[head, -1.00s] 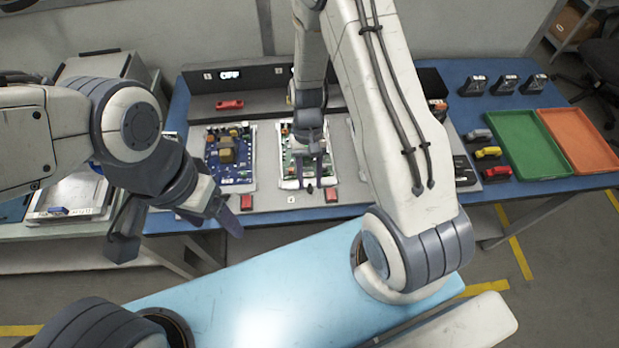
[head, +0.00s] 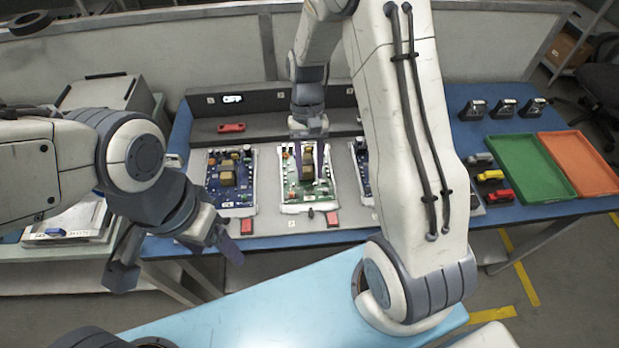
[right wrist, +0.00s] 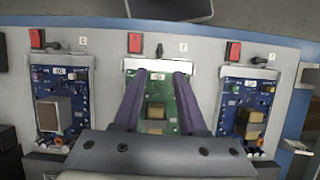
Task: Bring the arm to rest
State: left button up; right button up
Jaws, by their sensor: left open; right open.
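My right gripper (head: 310,150) is open above the middle green circuit board (head: 294,188) of the test fixture. In the right wrist view its two purple fingers (right wrist: 153,100) stand apart, with the green board (right wrist: 158,88) visible below and between them. Nothing is held between them. My left gripper (head: 180,262) hangs at the left, in front of the table's front edge, open and away from the boards.
Blue boards flank the green one, one at the left (head: 232,198) and one partly hidden by my right arm. A green tray (head: 531,196) and an orange tray (head: 603,190) lie at the right. Small coloured parts (head: 490,175) lie beside the green tray. Floor shows before the table.

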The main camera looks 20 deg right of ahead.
dwell(0.5)
jog(key=s+a+r+n+t, duration=0.2)
jog(key=s+a+r+n, duration=0.3)
jog(key=s+a+r, duration=0.3)
jog(key=s+a+r+n+t, duration=0.1)
jog(key=s+a+r+n, duration=0.1)
jog(key=s, duration=0.3)
jog(key=s+a+r+n+t, duration=0.1)
jog(key=s+a+r+n, duration=0.1)
jog(key=s, duration=0.3)
jog(key=shift+a+r+n, duration=0.3)
jog(key=shift+r+n, duration=0.1)
jog(key=shift+n, duration=0.5)
